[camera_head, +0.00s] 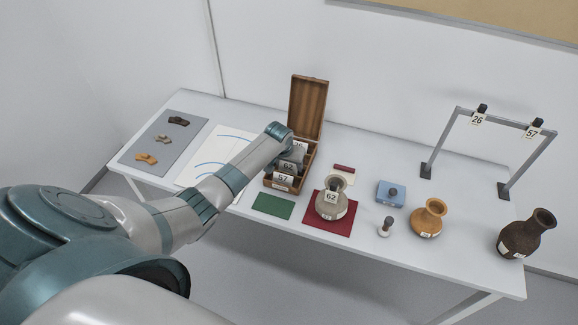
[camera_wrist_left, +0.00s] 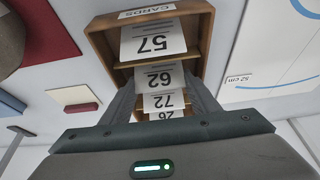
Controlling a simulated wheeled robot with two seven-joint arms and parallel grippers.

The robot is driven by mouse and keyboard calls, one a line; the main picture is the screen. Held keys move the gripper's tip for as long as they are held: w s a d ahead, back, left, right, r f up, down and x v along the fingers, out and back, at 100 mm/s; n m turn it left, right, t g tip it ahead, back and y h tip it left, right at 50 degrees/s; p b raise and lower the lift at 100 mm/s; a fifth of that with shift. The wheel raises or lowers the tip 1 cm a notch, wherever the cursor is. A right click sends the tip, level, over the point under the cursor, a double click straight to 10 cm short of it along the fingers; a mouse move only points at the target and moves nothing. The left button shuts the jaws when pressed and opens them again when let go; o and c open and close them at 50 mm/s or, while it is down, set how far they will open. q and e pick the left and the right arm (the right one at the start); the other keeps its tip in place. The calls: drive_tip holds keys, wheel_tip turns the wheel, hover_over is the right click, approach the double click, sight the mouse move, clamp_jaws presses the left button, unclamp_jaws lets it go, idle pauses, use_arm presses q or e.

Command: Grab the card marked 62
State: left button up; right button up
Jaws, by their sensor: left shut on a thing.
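The card box (camera_head: 308,105) is wooden and stands open at the back middle of the table. It holds several upright white cards. The card marked 62 (camera_head: 288,167) stands behind the card marked 57 (camera_head: 283,179). In the left wrist view the card marked 62 (camera_wrist_left: 159,77) sits between 57 (camera_wrist_left: 153,38) and 72 (camera_wrist_left: 164,101), with 26 (camera_wrist_left: 161,115) beyond, all upside down. My left gripper (camera_wrist_left: 160,82) is down at the box, its two fingers closed on the sides of card 62. The card still stands among the others. My right gripper is out of view.
A grey pot (camera_head: 331,208) tagged 62 stands on a red mat (camera_head: 322,228), close right of the box. A green mat (camera_head: 273,205) lies in front. An orange vase (camera_head: 428,222), a dark jug (camera_head: 520,240) and a metal frame (camera_head: 500,122) stand right. Sherds lie on a grey mat (camera_head: 190,130) left.

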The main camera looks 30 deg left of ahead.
use_arm(q)
drive_tip(key=shift+r, duration=0.15)
drive_tip(key=shift+r, duration=0.55)
wheel_tip(320, 180, up, 2)
drive_tip(key=shift+r+b, duration=0.1)
drive_tip(key=shift+b, duration=0.6)
drive_tip(key=s+d+r+b, duration=0.1)
drive_tip(key=d+r+b, duration=0.2)
drive_tip(key=d+r, duration=0.4)
drive_tip(key=d, duration=0.4)
drive_tip(key=shift+d+r, duration=0.2)
drive_tip(key=shift+d, duration=0.15)
